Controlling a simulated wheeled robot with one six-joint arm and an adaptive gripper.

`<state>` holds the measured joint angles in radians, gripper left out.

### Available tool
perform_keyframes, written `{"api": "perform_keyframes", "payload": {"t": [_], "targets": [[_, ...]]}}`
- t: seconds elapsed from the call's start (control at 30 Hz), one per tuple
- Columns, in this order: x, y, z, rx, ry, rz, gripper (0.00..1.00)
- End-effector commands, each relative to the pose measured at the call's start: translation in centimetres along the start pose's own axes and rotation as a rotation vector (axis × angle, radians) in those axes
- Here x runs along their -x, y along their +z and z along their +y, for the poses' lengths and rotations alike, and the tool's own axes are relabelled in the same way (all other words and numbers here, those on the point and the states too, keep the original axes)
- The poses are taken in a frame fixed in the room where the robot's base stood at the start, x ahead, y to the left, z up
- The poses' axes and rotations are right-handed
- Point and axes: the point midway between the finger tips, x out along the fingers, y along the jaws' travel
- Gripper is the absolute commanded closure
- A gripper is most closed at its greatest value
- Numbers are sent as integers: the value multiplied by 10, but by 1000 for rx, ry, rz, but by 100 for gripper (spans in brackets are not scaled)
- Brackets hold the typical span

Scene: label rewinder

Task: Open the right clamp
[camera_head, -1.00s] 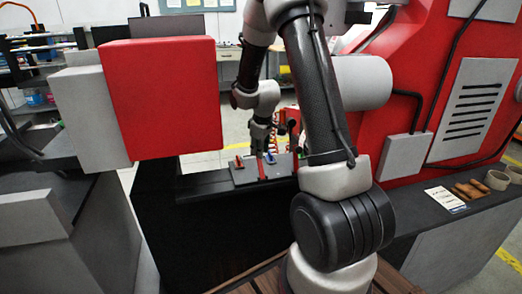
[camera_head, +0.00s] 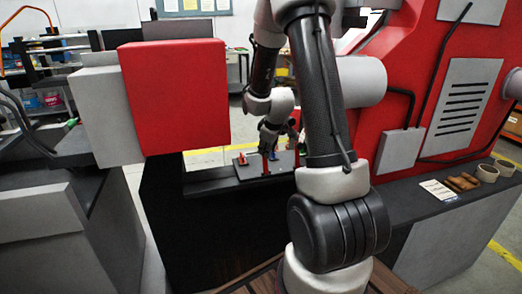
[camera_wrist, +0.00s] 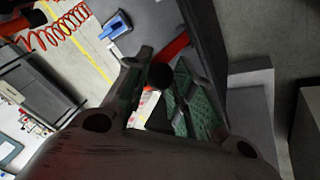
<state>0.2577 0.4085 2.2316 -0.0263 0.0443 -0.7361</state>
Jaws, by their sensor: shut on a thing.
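My gripper (camera_head: 268,144) is over the dark plate (camera_head: 252,172) in the head view, close to a red clamp handle (camera_head: 265,165). In the wrist view, my gripper (camera_wrist: 158,82) has its green-padded fingers around a dark round knob (camera_wrist: 160,76). A red bar (camera_wrist: 173,48) runs just beyond the knob, and the two look like one clamp handle. Another red clamp (camera_head: 242,160) sits at the plate's left end. A small blue part (camera_head: 272,156) is beside my gripper. My arm hides the plate's right side, so I cannot tell surely which clamp is held.
A large red box (camera_head: 175,96) stands at the left and a red machine body (camera_head: 405,100) at the right. The wrist view shows a red coiled hose (camera_wrist: 60,30) and a blue object (camera_wrist: 115,24).

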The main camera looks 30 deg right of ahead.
Motion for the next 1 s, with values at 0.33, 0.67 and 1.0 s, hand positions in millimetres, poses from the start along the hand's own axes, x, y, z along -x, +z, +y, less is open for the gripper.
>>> {"api": "perform_keyframes", "payload": {"t": [0.33, 0.67, 1.0], "targets": [[-3, 19, -20, 7, 32, 29, 100], [-2, 20, -21, 6, 42, 35, 100], [-2, 21, -20, 4, 44, 35, 52]]}}
